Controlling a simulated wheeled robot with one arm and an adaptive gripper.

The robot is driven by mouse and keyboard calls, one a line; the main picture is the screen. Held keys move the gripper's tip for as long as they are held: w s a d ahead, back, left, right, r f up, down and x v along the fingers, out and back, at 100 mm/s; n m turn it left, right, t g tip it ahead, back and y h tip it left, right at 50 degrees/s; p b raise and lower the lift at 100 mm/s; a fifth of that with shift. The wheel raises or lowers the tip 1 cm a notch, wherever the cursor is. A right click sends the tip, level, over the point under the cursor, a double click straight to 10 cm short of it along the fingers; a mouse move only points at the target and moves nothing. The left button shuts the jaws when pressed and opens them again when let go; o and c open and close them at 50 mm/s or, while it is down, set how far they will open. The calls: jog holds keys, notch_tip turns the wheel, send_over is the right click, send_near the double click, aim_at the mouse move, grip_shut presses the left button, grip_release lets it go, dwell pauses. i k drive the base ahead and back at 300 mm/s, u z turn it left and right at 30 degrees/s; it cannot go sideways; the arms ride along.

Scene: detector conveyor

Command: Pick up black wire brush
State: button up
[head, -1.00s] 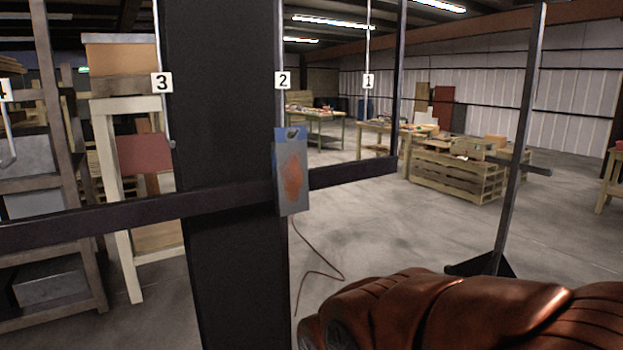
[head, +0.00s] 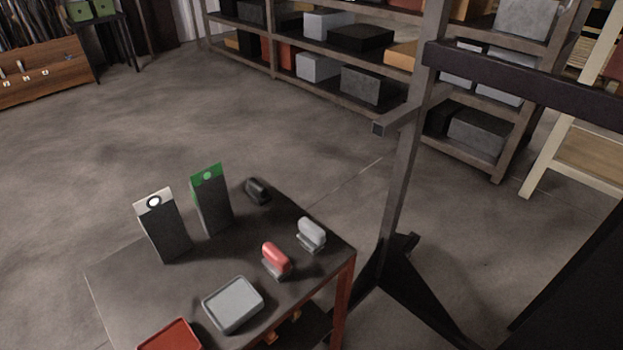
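A small black object, which looks like the black wire brush (head: 257,190), lies near the far right edge of a dark table (head: 110,285) in the head view. Its bristles cannot be made out. A similar red brush-like object (head: 275,260) and a light grey one (head: 311,234) rest nearer the table's right side, apart from the black one. My gripper is not in view.
Two upright boxes, one white-topped (head: 163,225) and one green-topped (head: 211,200), stand left of the black object. A grey tray (head: 233,304) and a red tray (head: 170,338) are at the near side. A metal post stand (head: 398,190) rises right of the table.

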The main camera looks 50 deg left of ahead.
aim_at(258, 193)
jog(key=u, duration=2.85)
jog(key=k, duration=1.3)
jog(key=z, duration=0.2)
jog(key=i, duration=0.75)
jog(key=z, duration=0.8)
jog(key=i, duration=0.8)
jog(key=u, duration=0.9)
jog(key=i, duration=0.9)
jog(key=u, duration=0.95)
